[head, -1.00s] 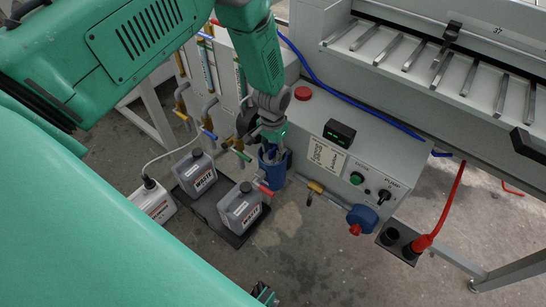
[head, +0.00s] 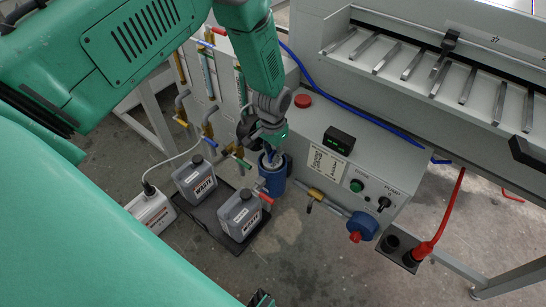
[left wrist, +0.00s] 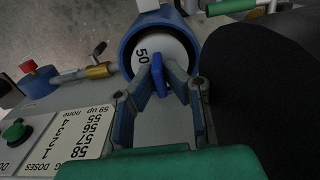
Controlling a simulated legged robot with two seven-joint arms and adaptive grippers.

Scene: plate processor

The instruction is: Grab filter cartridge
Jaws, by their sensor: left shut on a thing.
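The filter cartridge (left wrist: 163,52) is white with a "50" mark and a blue tab on its end. It sits inside the round blue housing (left wrist: 127,48) in the left wrist view. My left gripper (left wrist: 163,72) is shut on the blue tab. In the head view the left gripper (head: 269,150) comes down from above onto the blue housing (head: 272,180), and its fingers partly hide the opening. A small dark part at the bottom edge of the head view seems to be my right gripper (head: 262,298); its fingers cannot be made out.
A grey control box (head: 345,165) with a green button and label stands right of the housing. A valve with a red handle (head: 264,198) is close in front. Two waste bottles (head: 240,213) stand in a black tray (head: 212,222) at left. Pipes rise behind them.

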